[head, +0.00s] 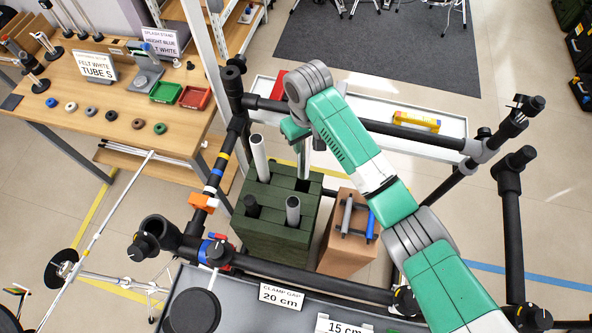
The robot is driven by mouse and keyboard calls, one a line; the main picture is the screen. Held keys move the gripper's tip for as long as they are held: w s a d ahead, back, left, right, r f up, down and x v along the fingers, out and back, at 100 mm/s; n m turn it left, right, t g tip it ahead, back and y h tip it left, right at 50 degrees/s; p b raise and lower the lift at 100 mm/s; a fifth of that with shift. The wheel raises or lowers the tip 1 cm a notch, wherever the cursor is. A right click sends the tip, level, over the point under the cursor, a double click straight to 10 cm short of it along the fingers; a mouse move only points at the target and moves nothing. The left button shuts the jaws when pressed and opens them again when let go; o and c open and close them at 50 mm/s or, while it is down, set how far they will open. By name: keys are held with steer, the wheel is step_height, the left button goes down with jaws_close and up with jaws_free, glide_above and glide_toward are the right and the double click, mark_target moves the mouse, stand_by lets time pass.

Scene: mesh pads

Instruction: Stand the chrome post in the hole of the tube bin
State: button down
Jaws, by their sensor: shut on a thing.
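The tube bin (271,239) is a dark green block standing on the floor inside the black frame. A white post (259,158) stands in its back left and a grey post (293,211) in its front right. A dark hole (251,203) shows at its front left. My gripper (299,139) is over the bin's back right, mostly hidden by my wrist, and is shut on the chrome post (304,164). The chrome post hangs roughly upright, its lower end at or just above a dark opening (302,185) in the back right; I cannot tell whether it is inside.
A brown box (346,253) with a grey tube (347,215) and a blue tube (370,226) stands right of the bin. Black frame bars (303,281) surround both. A white tray (452,127) holding a yellow item (416,121) lies behind. A wooden table (110,120) is at the left.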

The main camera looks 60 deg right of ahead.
mark_target(303, 173)
step_height(303, 173, down, 18)
steer(key=b, duration=0.5)
steer(key=shift+f, duration=0.2)
steer(key=c, duration=1)
jaws_free()
steer(key=shift+r, duration=0.15)
step_height(303, 173, up, 12)
steer(key=p, duration=0.3)
steer(key=shift+r+p, duration=0.1)
steer(key=shift+p, duration=0.3)
